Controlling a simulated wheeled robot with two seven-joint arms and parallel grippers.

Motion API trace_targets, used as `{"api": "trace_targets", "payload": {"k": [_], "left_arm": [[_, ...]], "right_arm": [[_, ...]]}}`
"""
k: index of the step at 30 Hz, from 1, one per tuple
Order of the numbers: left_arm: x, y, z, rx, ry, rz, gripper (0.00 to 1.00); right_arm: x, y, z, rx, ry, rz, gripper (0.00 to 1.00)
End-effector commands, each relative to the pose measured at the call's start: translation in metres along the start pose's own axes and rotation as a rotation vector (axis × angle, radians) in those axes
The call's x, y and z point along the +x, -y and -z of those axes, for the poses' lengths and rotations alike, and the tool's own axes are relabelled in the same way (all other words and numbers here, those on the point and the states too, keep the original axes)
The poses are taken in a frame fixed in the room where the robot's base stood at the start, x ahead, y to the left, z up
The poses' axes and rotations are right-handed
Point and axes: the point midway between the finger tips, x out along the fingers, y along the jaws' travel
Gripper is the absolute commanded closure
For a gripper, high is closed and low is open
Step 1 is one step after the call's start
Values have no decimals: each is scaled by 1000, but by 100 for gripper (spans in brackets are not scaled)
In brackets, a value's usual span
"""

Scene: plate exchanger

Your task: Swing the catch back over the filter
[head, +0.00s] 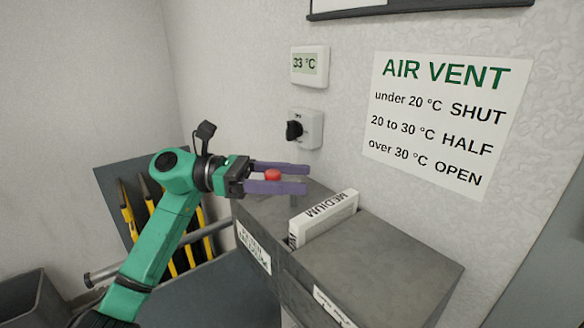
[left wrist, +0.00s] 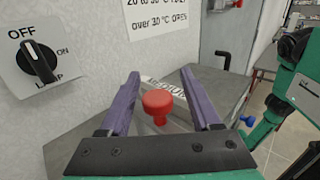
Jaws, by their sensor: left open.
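The white filter (head: 325,217), marked MEDIUM, stands upright in a slot in the grey housing (head: 385,262). Part of its lettered edge shows behind the red knob in the left wrist view (left wrist: 178,88). The red knob (head: 272,175) shows over the housing's left part and also in the left wrist view (left wrist: 157,104). I cannot tell what it is fixed to; any catch arm under it is hidden. My left gripper (head: 306,178) is open, its purple fingers on either side of the knob. In the left wrist view, gaps show between knob and fingers. My right gripper is out of view.
A rotary switch (head: 304,129) and a 33 °C display (head: 310,66) are on the wall behind, beside an air vent sign (head: 440,120). Yellow-handled tools (head: 150,215) stand at the left. The housing's right top is clear.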

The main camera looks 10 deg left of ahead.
Motion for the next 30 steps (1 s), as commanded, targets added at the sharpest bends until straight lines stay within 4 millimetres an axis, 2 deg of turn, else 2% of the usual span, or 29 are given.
{"api": "trace_targets", "payload": {"k": [6,8,9,11,12,30], "left_arm": [[1,0,1,-1,1,0,36],[1,0,1,-1,1,0,55],[1,0,1,-1,1,0,70],[1,0,1,-1,1,0,93],[1,0,1,-1,1,0,100],[0,0,0,0,3,-1,100]], "right_arm": [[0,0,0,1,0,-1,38],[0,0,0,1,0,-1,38],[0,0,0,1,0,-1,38],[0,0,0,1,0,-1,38],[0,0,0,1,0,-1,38],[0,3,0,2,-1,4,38]]}}
